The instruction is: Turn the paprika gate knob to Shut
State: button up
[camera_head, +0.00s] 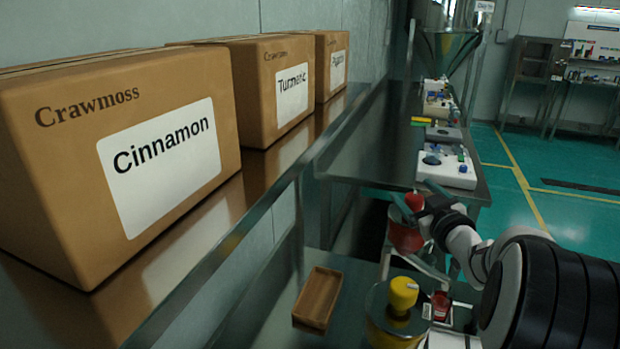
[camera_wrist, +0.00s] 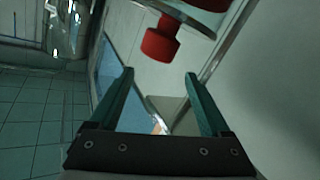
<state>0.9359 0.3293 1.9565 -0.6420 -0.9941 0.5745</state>
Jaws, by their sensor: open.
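A red knob (camera_head: 414,201) shows at a red hopper-like part (camera_head: 405,236) in the head view; I take it as the paprika gate knob, though no gate label or Shut mark is legible. In the wrist view the red knob (camera_wrist: 160,42) sticks out from a red and pale metal part at the top, just beyond the fingertips. My gripper (camera_wrist: 159,73) is open, with nothing between its green fingers. The knob lies ahead of the gap, apart from both fingers. In the head view my gripper (camera_head: 432,205) is close to the knob, with its fingertips hard to make out.
A yellow knob (camera_head: 403,293) tops a round metal vessel nearer the camera. A brown tray (camera_head: 318,298) lies left of it. Cardboard boxes marked Cinnamon (camera_head: 120,150) and Turmeric (camera_head: 270,90) line the shelf at left. A bench with white devices (camera_head: 446,168) stands behind.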

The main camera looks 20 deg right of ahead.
jog(key=s+d+f+t+y, duration=0.2)
jog(key=s+f+y, duration=0.25)
jog(key=s, duration=0.55)
jog(key=shift+y, duration=0.25)
jog(key=w, duration=1)
jog(key=w+r, duration=0.1)
jog(key=w, duration=0.4)
jog(key=shift+d, duration=0.1)
jog(key=shift+m, duration=0.3)
grip_shut()
